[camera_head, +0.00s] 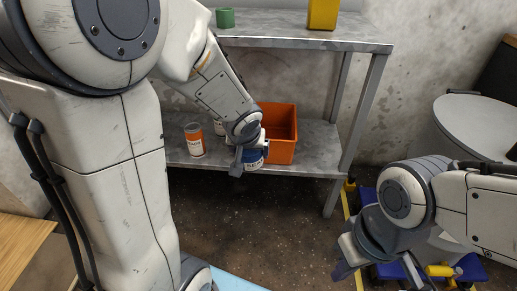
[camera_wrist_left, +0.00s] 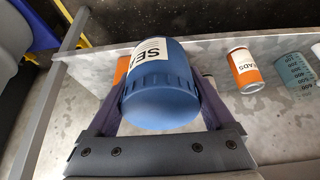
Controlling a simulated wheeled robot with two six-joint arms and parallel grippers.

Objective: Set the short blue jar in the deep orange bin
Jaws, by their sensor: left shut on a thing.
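The short blue jar (camera_head: 253,157) has a white label and is in my left gripper (camera_head: 248,162), at the front edge of the lower shelf. In the left wrist view the jar (camera_wrist_left: 160,92) lies between the two fingers of my left gripper (camera_wrist_left: 160,100), which touch its sides. The deep orange bin (camera_head: 281,152) stands on the lower shelf, just behind and right of the jar; my left arm covers part of its left side. My right gripper (camera_head: 379,272) is low at the right, fingers apart, with nothing seen between them.
An orange can (camera_head: 195,141) and a pale container (camera_head: 218,128) stand left of the bin on the lower shelf (camera_head: 310,156). The upper shelf (camera_head: 275,39) holds a green cup (camera_head: 225,18) and a yellow box (camera_head: 322,14). A metal post (camera_head: 357,120) stands right of the bin.

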